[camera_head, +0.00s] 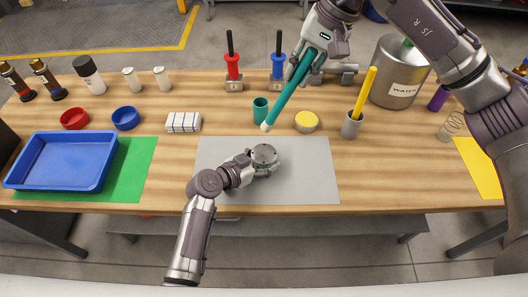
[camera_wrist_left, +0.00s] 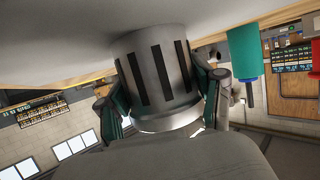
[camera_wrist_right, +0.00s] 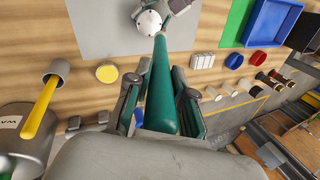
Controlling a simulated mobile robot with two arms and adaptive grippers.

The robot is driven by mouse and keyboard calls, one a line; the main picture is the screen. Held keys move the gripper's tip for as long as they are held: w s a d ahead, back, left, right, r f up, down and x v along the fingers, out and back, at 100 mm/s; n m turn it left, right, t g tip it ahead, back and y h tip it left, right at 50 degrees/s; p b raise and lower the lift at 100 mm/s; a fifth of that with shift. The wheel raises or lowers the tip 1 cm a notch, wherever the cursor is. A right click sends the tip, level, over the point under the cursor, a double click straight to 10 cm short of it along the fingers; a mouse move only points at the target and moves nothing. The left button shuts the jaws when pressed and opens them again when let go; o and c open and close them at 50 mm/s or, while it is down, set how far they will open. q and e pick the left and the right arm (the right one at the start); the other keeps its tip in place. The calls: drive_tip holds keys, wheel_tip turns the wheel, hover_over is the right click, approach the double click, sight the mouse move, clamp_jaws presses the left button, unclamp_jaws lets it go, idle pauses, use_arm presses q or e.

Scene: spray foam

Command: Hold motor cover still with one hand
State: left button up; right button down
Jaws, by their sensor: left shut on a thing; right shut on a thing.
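The motor cover (camera_head: 264,155) is a grey cylinder on the grey mat (camera_head: 310,180). My left gripper (camera_head: 258,166) is shut on it from the near left. In the left wrist view the slotted motor cover (camera_wrist_left: 158,75) sits between the fingers of the left gripper (camera_wrist_left: 165,108). My right gripper (camera_head: 318,50) is shut on a teal stick (camera_head: 288,92) with a pale tip, held tilted above the table. In the right wrist view the stick (camera_wrist_right: 162,90) runs from the right gripper (camera_wrist_right: 160,98) toward the motor cover (camera_wrist_right: 149,22); contact cannot be told.
A teal cup (camera_head: 260,109), a yellow-topped round pot (camera_head: 306,121) and a grey cup (camera_head: 351,125) with a yellow stick stand behind the mat. A blue tray (camera_head: 60,160) lies left on a green mat (camera_head: 135,165). A WATER pot (camera_head: 398,75) is back right.

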drive_tip(key=shift+d, duration=0.2)
wheel_tip(320, 180, down, 7)
idle(0.7)
drive_tip(key=shift+f, duration=0.95)
idle(1.0)
drive_tip(key=shift+a, duration=0.2)
drive_tip(key=shift+a+r, duration=0.1)
drive_tip(key=shift+a, duration=0.7)
drive_tip(key=shift+s+d, duration=0.1)
drive_tip(key=shift+s, duration=0.8)
drive_tip(key=shift+d, duration=0.1)
